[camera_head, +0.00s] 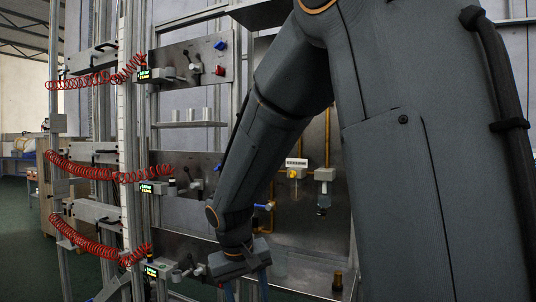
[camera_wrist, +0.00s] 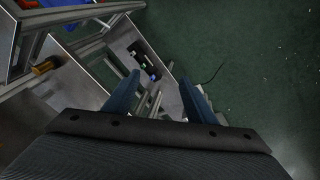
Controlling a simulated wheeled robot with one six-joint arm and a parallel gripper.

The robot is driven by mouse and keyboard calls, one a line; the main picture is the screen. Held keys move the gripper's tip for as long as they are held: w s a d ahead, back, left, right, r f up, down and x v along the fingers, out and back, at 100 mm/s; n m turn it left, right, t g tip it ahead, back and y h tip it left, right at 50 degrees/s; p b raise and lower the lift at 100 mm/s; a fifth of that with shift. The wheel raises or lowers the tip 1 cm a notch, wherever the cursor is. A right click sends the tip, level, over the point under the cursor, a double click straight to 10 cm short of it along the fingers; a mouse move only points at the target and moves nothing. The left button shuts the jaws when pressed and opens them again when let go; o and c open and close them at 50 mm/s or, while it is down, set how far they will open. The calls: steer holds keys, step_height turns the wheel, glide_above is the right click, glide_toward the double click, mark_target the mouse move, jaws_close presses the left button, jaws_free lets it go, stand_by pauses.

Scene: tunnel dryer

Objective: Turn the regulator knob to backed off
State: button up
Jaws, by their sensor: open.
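My gripper (camera_head: 246,290) is at the bottom of the head view, pointing down. Its two blue fingers are spread with nothing between them. In the wrist view, the fingers (camera_wrist: 160,82) stand apart above a metal frame and the floor. A grey unit with a hanging bowl (camera_head: 324,188), which looks like the regulator, is on the back panel, up and to the right of my gripper and apart from it. I cannot make out its knob setting. A yellow valve piece (camera_head: 293,173) under a white label (camera_head: 297,162) is beside it. My arm hides part of this panel.
Metal plates with levers (camera_head: 193,62) and red coiled hoses (camera_head: 85,168) are at the left. A blue-handled valve (camera_head: 263,206) is close to my forearm. A brass fitting (camera_head: 337,281) is at lower right. The wrist view shows open green floor (camera_wrist: 255,60) at the right.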

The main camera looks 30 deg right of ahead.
steer(key=w+d+r+m+t+h, duration=0.2)
steer(key=w+d+r, duration=0.2)
steer(key=w+r, duration=0.5)
steer(key=w+d+r+m+t+h, duration=0.1)
steer(key=w+d+r+m+h, duration=0.2)
steer(key=w+r, duration=0.6)
steer(key=w+d+r+m+t+h, duration=0.1)
steer(key=w+d+r+m+h, duration=0.2)
steer(key=r, duration=0.6)
steer(key=w+d+r+t+h, duration=0.1)
steer(key=w+d+r, duration=0.2)
steer(key=w+r, duration=0.35)
steer(key=w+d+f+p, duration=0.1)
steer(key=d+p, duration=0.1)
steer(key=d, duration=0.4)
steer(key=shift+w+p, duration=0.4)
steer(key=shift+d, duration=0.1)
steer(key=c, duration=1)
steer(key=shift+f, duration=0.1)
steer(key=shift+c, duration=0.2)
